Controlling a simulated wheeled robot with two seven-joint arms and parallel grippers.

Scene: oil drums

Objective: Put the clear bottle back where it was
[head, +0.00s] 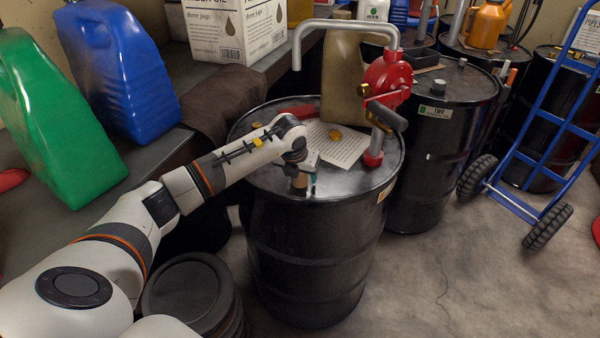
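My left arm reaches in from the left over the near black drum (310,255). My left gripper (304,180) points down just above or at the front part of the drum's top. A small brown, cylinder-like thing (299,183) shows at its fingertips. I cannot tell whether it is held, or whether it is the clear bottle. The fingers are too small and partly hidden to show if they are open or shut. No other clear bottle can be made out. My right gripper is out of view.
Blue (118,70) and green (50,125) jugs stand left. A blue hand truck (545,130) stands right. Floor is free front right.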

